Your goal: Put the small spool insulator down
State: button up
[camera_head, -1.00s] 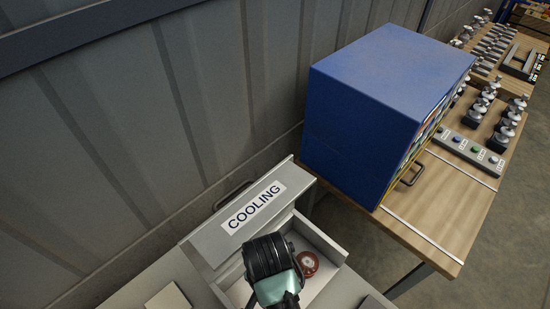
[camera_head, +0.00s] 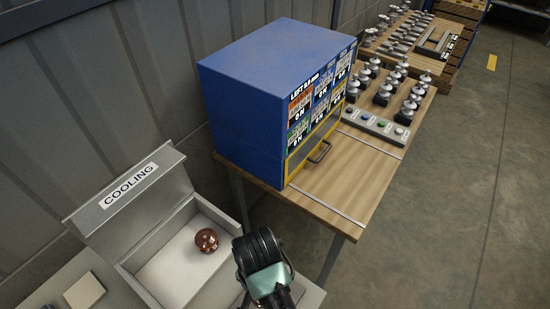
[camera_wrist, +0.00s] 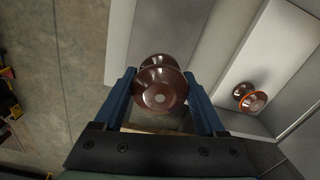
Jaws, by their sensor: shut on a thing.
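My gripper (camera_wrist: 160,76) is shut on a glossy brown spool insulator (camera_wrist: 160,92), seen between its two blue fingers in the wrist view. In the head view my arm's end hides this spool. My gripper is over the right rim of the open grey box labelled COOLING (camera_head: 128,185). A second brown spool (camera_head: 206,240) lies alone on the box's pale floor. It also shows in the wrist view (camera_wrist: 250,97), with an orange ring on one end, to the right of my gripper and apart from it.
A blue cabinet (camera_head: 250,110) with labelled screens stands on a wooden table (camera_head: 345,190) behind the box. A button strip (camera_head: 375,124) and several metal-capped insulators are on that table. A small beige plate (camera_head: 85,291) lies left of the box. Open floor (camera_head: 450,230) is at right.

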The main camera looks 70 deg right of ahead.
jog(key=f, duration=0.5)
jog(key=shift+w+f, duration=0.2)
jog(key=shift+f, duration=0.05)
jog(key=shift+f+p, duration=0.35)
jog(key=shift+f, duration=1.8)
jog(key=shift+s, duration=0.1)
jog(key=shift+f, duration=0.15)
jog(key=o, duration=1.6)
jog(key=shift+c, duration=0.2)
notch_tip(320, 180, up, 12)
jog(key=shift+r, duration=0.15)
